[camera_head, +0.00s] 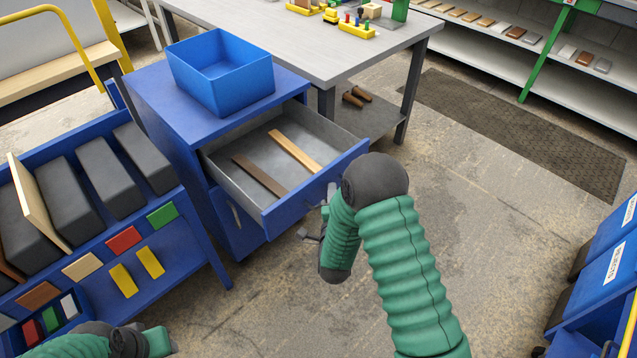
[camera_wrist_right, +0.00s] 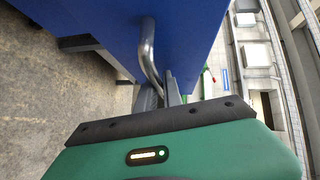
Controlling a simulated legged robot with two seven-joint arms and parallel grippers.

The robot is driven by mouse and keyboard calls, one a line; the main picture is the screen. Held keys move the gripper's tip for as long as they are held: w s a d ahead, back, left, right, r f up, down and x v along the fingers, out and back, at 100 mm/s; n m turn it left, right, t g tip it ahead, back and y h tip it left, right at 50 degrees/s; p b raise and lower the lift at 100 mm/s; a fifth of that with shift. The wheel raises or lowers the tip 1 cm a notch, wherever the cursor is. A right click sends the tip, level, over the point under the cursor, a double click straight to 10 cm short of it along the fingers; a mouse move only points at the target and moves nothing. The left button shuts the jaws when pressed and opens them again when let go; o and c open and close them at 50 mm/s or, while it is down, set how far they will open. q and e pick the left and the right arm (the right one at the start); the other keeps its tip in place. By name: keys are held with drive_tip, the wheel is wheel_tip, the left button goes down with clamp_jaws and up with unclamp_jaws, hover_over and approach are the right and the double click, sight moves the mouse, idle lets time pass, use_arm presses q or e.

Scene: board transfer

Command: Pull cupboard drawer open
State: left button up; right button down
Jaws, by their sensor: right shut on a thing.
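The blue cupboard (camera_head: 177,112) stands left of centre. Its top drawer (camera_head: 232,195) is pulled out, with a grey inside and a blue front. A dark brown board (camera_head: 260,176) and a light wooden board (camera_head: 294,151) lie in it. My right gripper (camera_wrist_right: 166,92) is shut on the drawer's metal handle (camera_wrist_right: 148,48), in front of the blue drawer face. In the head view my right arm partly hides the handle and gripper. My left gripper (camera_head: 158,342) is at the bottom left, away from the cupboard; its fingers cannot be made out.
A blue bin (camera_head: 222,95) stands on the cupboard. A blue rack (camera_head: 182,212) with dark slots and coloured tags is at left. A grey table (camera_head: 290,45) stands behind. Blue containers (camera_head: 607,262) are at the right edge. The floor (camera_head: 500,210) right of the drawer is clear.

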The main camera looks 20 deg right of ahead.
drive_tip(key=shift+s+d+f, duration=0.1)
drive_tip(key=shift+s+d, duration=0.15)
drive_tip(key=shift+s, duration=0.45)
drive_tip(key=shift+s+d+f, duration=0.1)
drive_tip(key=shift+s+d, duration=0.1)
drive_tip(key=shift+s, duration=0.55)
drive_tip(key=shift+s+d, duration=0.25)
drive_tip(key=shift+s, duration=0.45)
drive_tip(key=c, duration=1.8)
unclamp_jaws()
drive_tip(key=shift+c, duration=0.2)
drive_tip(key=shift+o, duration=0.4)
drive_tip(key=shift+w, duration=0.1)
drive_tip(key=p+v, duration=0.4)
drive_tip(key=v, duration=0.8)
drive_tip(key=shift+f, duration=0.1)
